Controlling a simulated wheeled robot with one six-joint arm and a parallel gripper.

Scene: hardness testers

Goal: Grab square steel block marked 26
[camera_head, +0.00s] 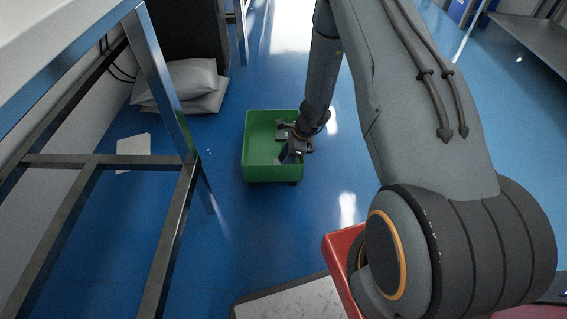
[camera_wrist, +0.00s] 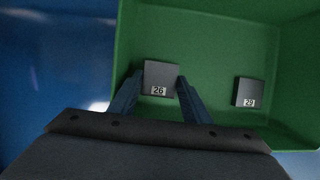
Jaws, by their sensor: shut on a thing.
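The square steel block marked 26 (camera_wrist: 160,76) is dark grey with a white number label, in the middle of the wrist view. My gripper (camera_wrist: 160,84) is shut on it, with one finger against its left side and one against its right side. The block is inside the green crate (camera_wrist: 205,12); I cannot tell whether it touches the crate's floor. In the head view my gripper (camera_head: 284,158) reaches into the green crate (camera_head: 273,174), and the block there is too small to make out surely.
Another block, marked 29 (camera_wrist: 249,92), lies in the crate to the right of block 26. Blue floor (camera_head: 225,215) is free around the crate.

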